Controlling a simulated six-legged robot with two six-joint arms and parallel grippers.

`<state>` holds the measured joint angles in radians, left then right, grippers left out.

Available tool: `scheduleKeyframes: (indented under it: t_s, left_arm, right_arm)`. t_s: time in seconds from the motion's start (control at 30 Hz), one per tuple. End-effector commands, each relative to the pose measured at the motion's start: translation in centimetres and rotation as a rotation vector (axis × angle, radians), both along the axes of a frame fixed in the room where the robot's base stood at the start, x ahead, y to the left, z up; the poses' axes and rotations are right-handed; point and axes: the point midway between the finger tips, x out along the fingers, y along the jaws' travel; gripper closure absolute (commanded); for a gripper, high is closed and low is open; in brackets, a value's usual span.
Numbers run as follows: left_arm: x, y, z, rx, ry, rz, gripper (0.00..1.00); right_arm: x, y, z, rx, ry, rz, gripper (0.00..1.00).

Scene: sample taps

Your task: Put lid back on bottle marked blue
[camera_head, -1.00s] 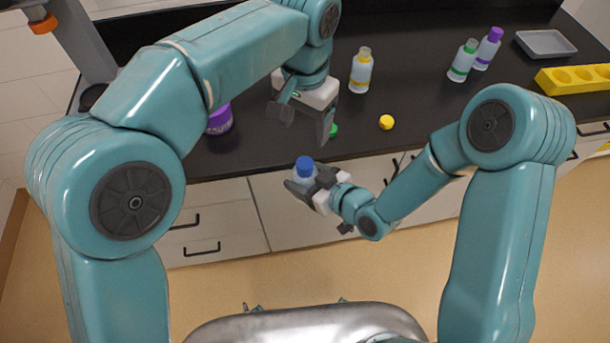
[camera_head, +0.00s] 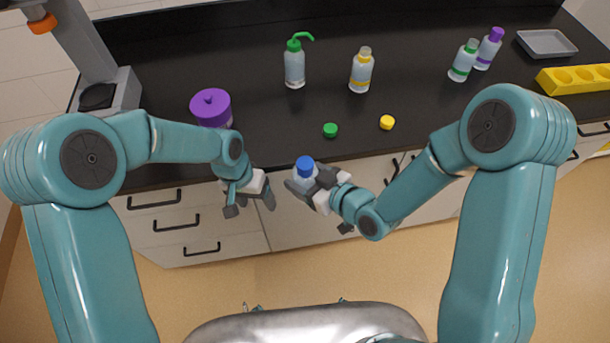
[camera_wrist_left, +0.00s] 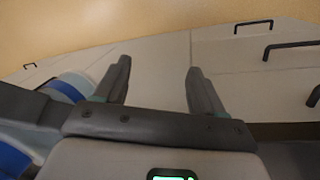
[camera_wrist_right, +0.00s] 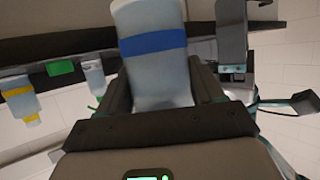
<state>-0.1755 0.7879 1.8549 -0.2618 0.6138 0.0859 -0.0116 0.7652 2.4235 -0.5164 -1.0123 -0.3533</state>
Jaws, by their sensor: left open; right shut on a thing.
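The blue-marked bottle (camera_head: 303,174) is held by my right gripper (camera_head: 306,184), whose jaws are shut on it, in front of the counter edge. A blue lid (camera_head: 305,163) shows on top of it in the head view; whether it is fully seated cannot be told. In the right wrist view the bottle (camera_wrist_right: 158,70) shows its blue band between the fingers; its top is hidden there.
On the black counter (camera_head: 270,125) lie a green lid (camera_head: 330,130) and a yellow lid (camera_head: 387,122). Behind stand a green-spout bottle (camera_head: 294,65), yellow bottle (camera_head: 361,72), green bottle (camera_head: 463,62) and purple bottle (camera_head: 488,50).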

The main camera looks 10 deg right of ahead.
Motion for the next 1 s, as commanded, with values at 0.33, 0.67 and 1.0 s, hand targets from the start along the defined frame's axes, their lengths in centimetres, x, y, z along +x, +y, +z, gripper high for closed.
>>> scheduleKeyframes:
  t_s: [0.33,0.67,1.0]
  left_arm:
    - [-12.8,2.9,-10.7,-0.156,0.041,0.38,0.31]
    - [-16.6,4.2,-11.7,-0.147,0.024,0.505,0.31]
    - [-16.5,4.2,-11.7,-0.147,0.023,0.503,0.31]
  right_arm:
    - [0.0,0.0,0.1,0.0,-0.001,0.0,1.0]
    - [0.0,0.0,0.1,0.001,-0.002,0.0,1.0]
    - [0.6,-0.8,0.7,-0.006,-0.008,-0.037,1.0]
